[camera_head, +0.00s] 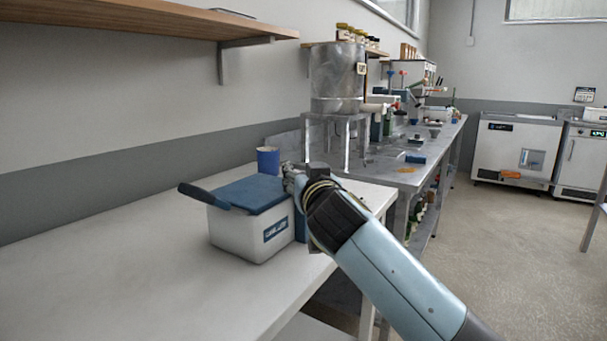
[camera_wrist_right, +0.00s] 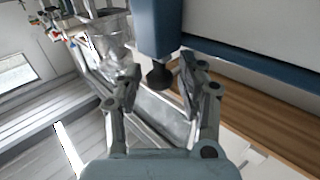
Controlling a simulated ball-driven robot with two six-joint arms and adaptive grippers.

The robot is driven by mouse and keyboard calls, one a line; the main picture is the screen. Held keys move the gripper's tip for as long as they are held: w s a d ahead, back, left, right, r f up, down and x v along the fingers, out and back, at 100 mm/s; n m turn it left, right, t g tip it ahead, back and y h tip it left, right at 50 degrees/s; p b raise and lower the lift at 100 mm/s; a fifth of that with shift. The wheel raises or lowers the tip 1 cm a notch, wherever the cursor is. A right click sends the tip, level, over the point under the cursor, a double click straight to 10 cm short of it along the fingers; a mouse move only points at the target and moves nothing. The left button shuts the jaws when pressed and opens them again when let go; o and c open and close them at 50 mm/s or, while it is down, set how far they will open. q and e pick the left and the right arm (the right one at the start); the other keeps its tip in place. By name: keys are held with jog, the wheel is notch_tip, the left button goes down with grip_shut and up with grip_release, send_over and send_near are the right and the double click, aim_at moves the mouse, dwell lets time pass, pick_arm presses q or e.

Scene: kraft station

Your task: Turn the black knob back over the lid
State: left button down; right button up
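A white box (camera_head: 245,235) with a blue lid (camera_head: 250,193) stands on the pale table. My right gripper (camera_head: 292,178) is at the right side of the box. In the right wrist view the black knob (camera_wrist_right: 160,75) hangs from a blue block (camera_wrist_right: 155,28) beside the box's wall. The open fingers (camera_wrist_right: 160,72) are on either side of the knob, and a gap shows between them and it. In the head view my gripper hides the knob. My left gripper is not in view.
A blue cup (camera_head: 268,160) stands behind the box. The table (camera_head: 120,275) is clear to the left and in front. A metal pot (camera_head: 337,75) on a stand and a cluttered steel bench (camera_head: 400,175) lie beyond. A wooden shelf (camera_head: 150,18) is on the wall above.

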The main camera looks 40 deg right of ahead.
grip_shut()
jog(key=shift+f, duration=0.1)
